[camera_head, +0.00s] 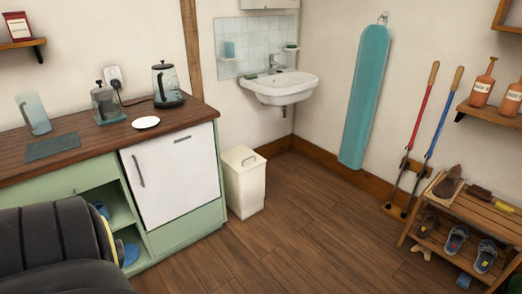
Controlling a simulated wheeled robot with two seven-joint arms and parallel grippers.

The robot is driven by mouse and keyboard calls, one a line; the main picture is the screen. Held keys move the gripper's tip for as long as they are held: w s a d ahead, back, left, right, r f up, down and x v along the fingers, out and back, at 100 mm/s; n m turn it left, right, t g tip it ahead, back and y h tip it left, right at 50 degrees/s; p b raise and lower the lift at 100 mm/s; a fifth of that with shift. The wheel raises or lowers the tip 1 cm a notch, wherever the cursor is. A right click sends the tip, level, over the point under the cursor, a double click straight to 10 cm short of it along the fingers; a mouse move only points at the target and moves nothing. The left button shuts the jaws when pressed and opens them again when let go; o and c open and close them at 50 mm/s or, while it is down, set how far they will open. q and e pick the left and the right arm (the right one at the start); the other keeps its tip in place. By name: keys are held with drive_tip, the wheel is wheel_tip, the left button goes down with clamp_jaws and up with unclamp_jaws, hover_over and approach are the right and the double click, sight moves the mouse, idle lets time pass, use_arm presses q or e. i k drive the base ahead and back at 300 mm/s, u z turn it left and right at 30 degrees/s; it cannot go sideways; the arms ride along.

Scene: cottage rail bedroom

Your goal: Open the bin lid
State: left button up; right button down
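The bin (245,189) is a cream, box-shaped bin standing on the wood floor. It is just right of the green cabinet and in front of the wall below the sink. Neither of my grippers shows in the head view. A dark, ribbed part at the lower left may be mine, but no fingers are visible on it.
A green cabinet (190,231) with a white door (171,178) and wooden counter stands left of the bin. A sink (281,88) hangs above and behind it. A shoe rack (460,226) stands at right. The floor (300,235) between is clear.

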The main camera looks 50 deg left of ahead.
sight(240, 158)
drive_tip(key=u, duration=0.75)
drive_tip(key=i, duration=1.2)
drive_tip(key=u, duration=1.15)
